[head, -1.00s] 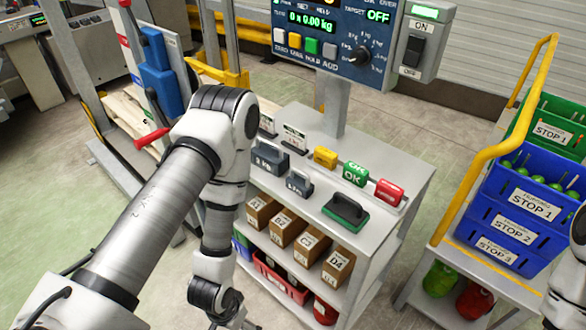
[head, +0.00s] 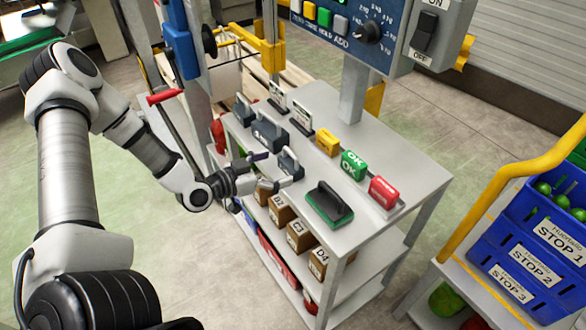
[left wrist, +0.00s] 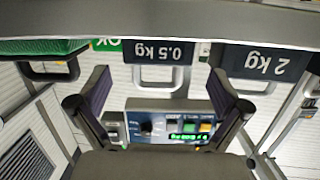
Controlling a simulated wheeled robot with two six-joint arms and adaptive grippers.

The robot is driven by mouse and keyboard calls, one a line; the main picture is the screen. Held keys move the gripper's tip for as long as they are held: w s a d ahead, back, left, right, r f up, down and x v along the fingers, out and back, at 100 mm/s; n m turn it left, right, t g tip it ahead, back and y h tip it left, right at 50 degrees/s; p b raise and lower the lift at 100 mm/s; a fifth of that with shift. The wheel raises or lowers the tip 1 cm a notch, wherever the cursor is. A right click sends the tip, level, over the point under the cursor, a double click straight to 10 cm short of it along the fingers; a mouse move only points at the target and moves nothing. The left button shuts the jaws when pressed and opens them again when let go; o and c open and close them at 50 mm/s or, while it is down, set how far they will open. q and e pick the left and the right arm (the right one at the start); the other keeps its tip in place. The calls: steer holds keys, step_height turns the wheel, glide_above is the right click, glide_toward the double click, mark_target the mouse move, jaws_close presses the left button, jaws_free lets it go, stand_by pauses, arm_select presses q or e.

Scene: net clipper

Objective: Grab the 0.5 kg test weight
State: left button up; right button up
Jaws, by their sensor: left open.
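The 0.5 kg test weight (head: 291,167) is a small dark grey block with a handle, standing upright near the front edge of the grey table top (head: 400,160). In the left wrist view the weight (left wrist: 158,51) appears upside down with its label readable, its handle hanging between the fingers. My left gripper (head: 277,169) is open just in front of the weight, its fingers spread to either side. My right gripper is out of view.
The larger 2 kg weight (head: 267,134) stands close beside it. A green-based block with a black handle (head: 329,204) lies to the right. Yellow (head: 327,142), green (head: 353,165) and red (head: 383,192) blocks stand behind. Boxes (head: 300,236) fill the shelf below.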

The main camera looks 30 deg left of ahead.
mark_target(286, 165)
arm_select(q)
steer(key=x, duration=0.3)
steer(key=shift+w+d+f+b, duration=0.2)
steer(key=shift+w+f+b, duration=0.05)
steer(key=shift+b, duration=0.1)
steer(key=shift+w+d, duration=0.25)
steer(key=shift+w, duration=0.2)
steer(key=shift+s+a, duration=0.1)
steer(key=shift+c, duration=0.7)
steer(key=c, duration=1.4)
steer(key=shift+c, duration=0.2)
steer(key=shift+r, duration=0.1)
